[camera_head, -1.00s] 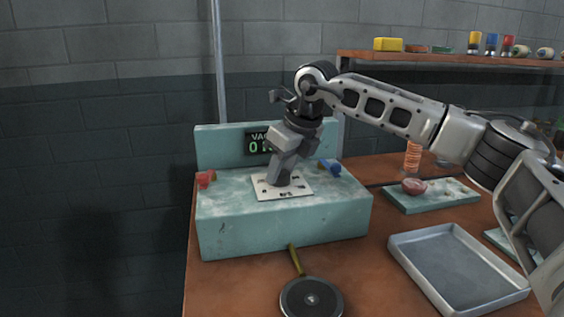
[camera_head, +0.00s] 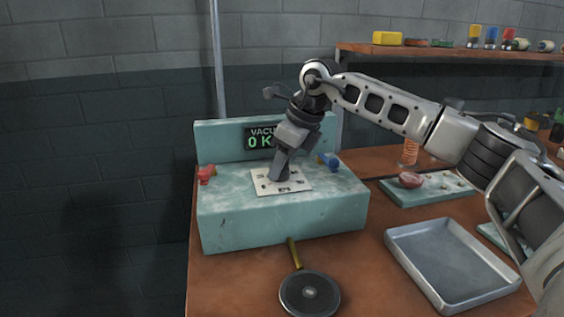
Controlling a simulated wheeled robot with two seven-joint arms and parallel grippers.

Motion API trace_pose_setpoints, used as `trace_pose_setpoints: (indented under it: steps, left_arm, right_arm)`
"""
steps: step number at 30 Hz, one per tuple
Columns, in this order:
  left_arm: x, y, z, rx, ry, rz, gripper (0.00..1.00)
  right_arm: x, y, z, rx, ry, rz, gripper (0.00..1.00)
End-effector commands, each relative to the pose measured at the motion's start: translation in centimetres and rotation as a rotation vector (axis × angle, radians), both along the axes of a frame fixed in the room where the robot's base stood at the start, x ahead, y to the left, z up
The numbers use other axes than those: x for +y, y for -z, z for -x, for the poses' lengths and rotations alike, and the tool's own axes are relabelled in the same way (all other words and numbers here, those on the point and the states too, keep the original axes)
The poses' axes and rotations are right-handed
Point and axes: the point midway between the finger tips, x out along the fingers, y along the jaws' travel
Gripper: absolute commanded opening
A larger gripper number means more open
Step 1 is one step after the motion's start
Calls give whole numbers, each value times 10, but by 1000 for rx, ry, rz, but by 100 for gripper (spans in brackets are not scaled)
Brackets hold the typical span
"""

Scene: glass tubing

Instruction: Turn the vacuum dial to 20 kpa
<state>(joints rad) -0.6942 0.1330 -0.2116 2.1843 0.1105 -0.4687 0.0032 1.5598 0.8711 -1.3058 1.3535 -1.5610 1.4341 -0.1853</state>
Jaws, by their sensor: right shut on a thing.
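The vacuum unit (camera_head: 285,221) is a worn teal box at the left end of the bench. Its upright back panel carries a dark display (camera_head: 258,140) with green figures reading 0 and the start of a K; my right wrist covers the rest. A white dial plate (camera_head: 296,187) with dark marks lies on its top. My right gripper (camera_head: 279,176) points down at the middle of the plate and is shut there. The dial knob is hidden by the fingers, so its pointing direction cannot be seen. My left gripper is not in view.
A red valve (camera_head: 206,173) and a blue valve (camera_head: 329,160) flank the plate. A round black disc with a handle (camera_head: 310,293) lies in front, a metal tray (camera_head: 452,264) at right. A teal board (camera_head: 425,190) and a shelf (camera_head: 440,56) stand behind.

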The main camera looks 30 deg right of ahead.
Motion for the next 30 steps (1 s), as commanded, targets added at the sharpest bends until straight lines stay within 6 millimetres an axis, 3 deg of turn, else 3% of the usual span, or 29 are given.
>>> trace_pose_setpoints:
  steps: [2, 3, 5, 17, 20, 30]
  left_arm:
    - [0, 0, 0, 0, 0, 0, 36]
    - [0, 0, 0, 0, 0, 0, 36]
    - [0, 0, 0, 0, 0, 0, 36]
    - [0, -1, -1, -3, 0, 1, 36]
    - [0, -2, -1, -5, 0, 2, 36]
    - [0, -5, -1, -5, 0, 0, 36]
  right_arm:
    - [0, -1, -1, -4, 1, 0, 14]
    - [0, -1, 0, -4, 1, 0, 48]
    - [0, -1, 0, -3, 1, 0, 59]
    - [-2, -10, 2, -4, 2, -1, 59]
    - [-6, -25, 7, -5, 2, -1, 59]
    - [-26, -101, 32, -6, 2, -2, 59]
